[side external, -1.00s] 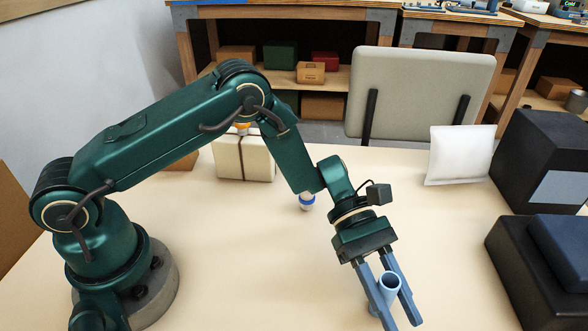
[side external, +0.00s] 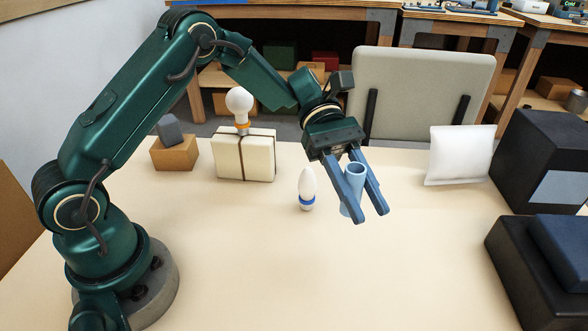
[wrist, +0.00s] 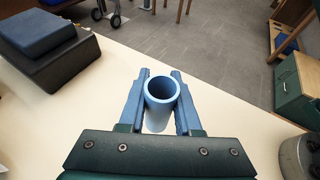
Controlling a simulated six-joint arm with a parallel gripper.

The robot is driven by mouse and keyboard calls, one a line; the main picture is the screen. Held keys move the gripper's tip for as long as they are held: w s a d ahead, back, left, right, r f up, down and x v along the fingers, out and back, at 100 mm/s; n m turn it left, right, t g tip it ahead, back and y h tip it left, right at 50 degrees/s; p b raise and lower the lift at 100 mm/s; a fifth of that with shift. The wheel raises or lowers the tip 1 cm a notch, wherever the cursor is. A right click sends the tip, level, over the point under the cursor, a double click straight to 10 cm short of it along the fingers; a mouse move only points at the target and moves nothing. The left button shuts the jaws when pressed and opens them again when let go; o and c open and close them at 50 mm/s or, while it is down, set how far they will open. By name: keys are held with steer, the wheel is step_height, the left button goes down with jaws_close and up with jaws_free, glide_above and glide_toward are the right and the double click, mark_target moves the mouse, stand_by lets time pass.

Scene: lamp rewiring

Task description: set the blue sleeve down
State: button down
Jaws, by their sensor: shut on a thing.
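The light-blue sleeve (side external: 353,187) is an open-topped tube, slightly tilted in the side view. My gripper (side external: 369,213) is shut on it, with one blue finger on each side. In the wrist view the sleeve (wrist: 161,88) sits between the fingers of my gripper (wrist: 161,74), its round opening facing the camera. The sleeve is over the table (side external: 270,260), just right of a white candle-shaped bulb (side external: 306,184) with a blue ring at its base. The near finger hides part of the sleeve, and its height above the table is hard to judge.
A round white bulb (side external: 239,103) stands at a cream strapped block (side external: 230,160). A brown box (side external: 175,155) with a grey block is to its left. A white pouch (side external: 460,155) and dark boxes (side external: 530,270) are at right. The front middle of the table is clear.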

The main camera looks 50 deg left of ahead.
steer(key=shift+s+a, duration=0.1)
steer(key=shift+a, duration=0.2)
steer(key=s+a, duration=0.8)
steer(key=s, duration=0.2)
steer(key=shift+n+t, duration=0.3)
steer(key=x, duration=0.4)
steer(key=f+x, duration=0.1)
steer(key=x, duration=0.3)
steer(key=s+a+x, duration=0.1)
steer(key=x, duration=0.4)
steer(key=shift+f, duration=2.15)
steer(key=shift+f, duration=0.1)
steer(key=c, duration=0.6)
jaws_free()
